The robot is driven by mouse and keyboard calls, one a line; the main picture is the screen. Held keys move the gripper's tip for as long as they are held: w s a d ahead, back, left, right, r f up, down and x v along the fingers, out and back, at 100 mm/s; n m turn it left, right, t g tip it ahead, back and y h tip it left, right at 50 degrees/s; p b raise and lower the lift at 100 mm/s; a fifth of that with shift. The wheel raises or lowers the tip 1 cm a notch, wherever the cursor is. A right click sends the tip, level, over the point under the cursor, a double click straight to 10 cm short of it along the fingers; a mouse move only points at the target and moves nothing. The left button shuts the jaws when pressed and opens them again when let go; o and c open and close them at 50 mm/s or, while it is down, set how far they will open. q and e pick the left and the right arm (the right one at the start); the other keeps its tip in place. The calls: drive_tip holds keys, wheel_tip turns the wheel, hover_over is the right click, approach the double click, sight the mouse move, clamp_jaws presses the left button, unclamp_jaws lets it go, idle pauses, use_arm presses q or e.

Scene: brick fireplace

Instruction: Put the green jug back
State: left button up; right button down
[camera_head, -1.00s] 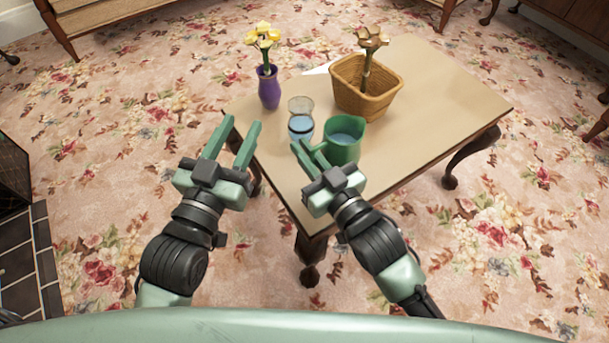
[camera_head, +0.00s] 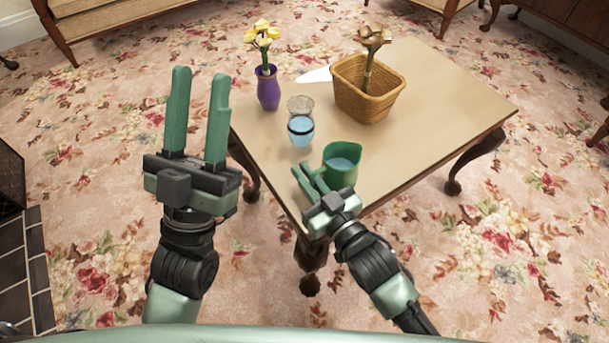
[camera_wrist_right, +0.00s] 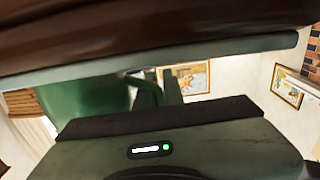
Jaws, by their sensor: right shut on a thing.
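The green jug (camera_head: 341,172) holds blue liquid and is upright near the table's front edge. I cannot tell whether its base touches the top. My right gripper (camera_head: 308,178) is at the jug's left side, shut on its handle; the fingers partly hide the handle. In the right wrist view the jug (camera_wrist_right: 88,108) fills the left part, with its handle (camera_wrist_right: 150,92) beside it. My left gripper (camera_head: 201,76) is open and empty, left of the table.
On the wooden table (camera_head: 440,110) stand a glass with blue liquid (camera_head: 301,133), a purple vase (camera_head: 268,92) with yellow flowers, and a wicker basket (camera_head: 350,98) with a brown flower. A white item (camera_head: 315,75) lies behind. The table's right half is clear.

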idle(0.3)
drive_tip(key=c, duration=1.9)
unclamp_jaws()
drive_tip(key=shift+f, duration=0.15)
drive_tip(key=o, duration=0.4)
drive_tip(key=shift+c, duration=0.2)
